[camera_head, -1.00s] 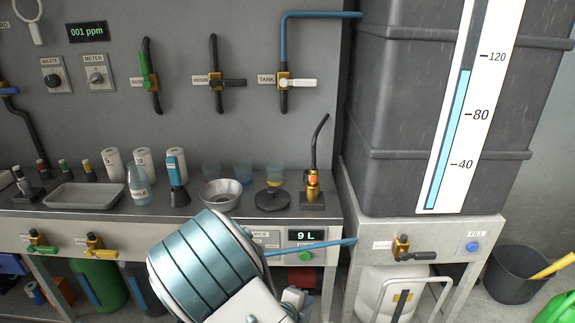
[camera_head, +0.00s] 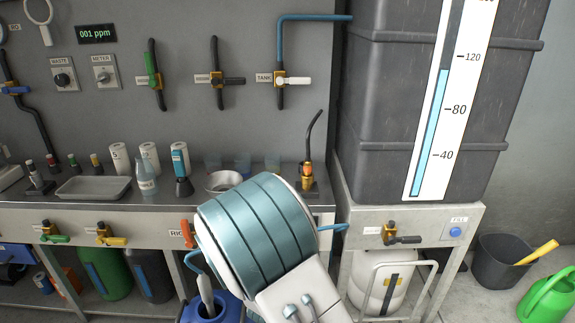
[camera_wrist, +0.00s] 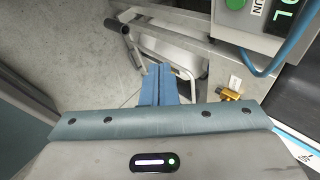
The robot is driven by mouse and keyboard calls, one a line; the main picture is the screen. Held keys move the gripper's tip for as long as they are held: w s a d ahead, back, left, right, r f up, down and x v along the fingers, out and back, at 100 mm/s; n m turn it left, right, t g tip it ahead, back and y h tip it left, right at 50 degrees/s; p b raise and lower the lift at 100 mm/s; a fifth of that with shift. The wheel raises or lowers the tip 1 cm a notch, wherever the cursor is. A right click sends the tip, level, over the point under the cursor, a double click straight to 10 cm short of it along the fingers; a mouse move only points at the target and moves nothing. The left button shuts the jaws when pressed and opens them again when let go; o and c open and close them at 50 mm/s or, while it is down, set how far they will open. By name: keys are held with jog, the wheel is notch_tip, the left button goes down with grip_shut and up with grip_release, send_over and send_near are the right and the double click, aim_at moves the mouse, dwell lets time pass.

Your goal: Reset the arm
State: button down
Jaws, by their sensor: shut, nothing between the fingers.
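My gripper (camera_wrist: 158,84) shows in the wrist view, its two blue fingers together and empty, over the grey floor near the white wheeled container's metal handle frame. In the head view my teal-banded arm covers the lower middle and the gripper itself is hidden. The arm hides part of the bench front and the display. The metal bowl (camera_head: 224,181) is partly in view behind the arm.
A large dark tank (camera_head: 400,110) with a level gauge stands on a grey stand (camera_head: 440,215) at right. A black bucket (camera_head: 500,265) and a green watering can (camera_head: 553,295) are on the floor. The bench (camera_head: 60,215) holds bottles and a tray (camera_head: 93,188).

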jog(key=s+r+n+g+y+p, duration=0.35)
jog(key=r+n+y+p, duration=0.4)
jog(key=r, duration=1.25)
jog(key=s+d+r+n+g+h+p, duration=0.1)
jog(key=s+d+r+n+h+p, duration=0.3)
jog(key=s+d+r+n, duration=0.9)
notch_tip(320, 180, up, 3)
jog(key=s+p, duration=0.2)
jog(key=p, duration=0.1)
jog(key=shift+s+r+g, duration=0.15)
jog(key=shift+r+g, duration=0.05)
jog(key=shift+g, duration=0.15)
jog(key=shift+d, duration=0.1)
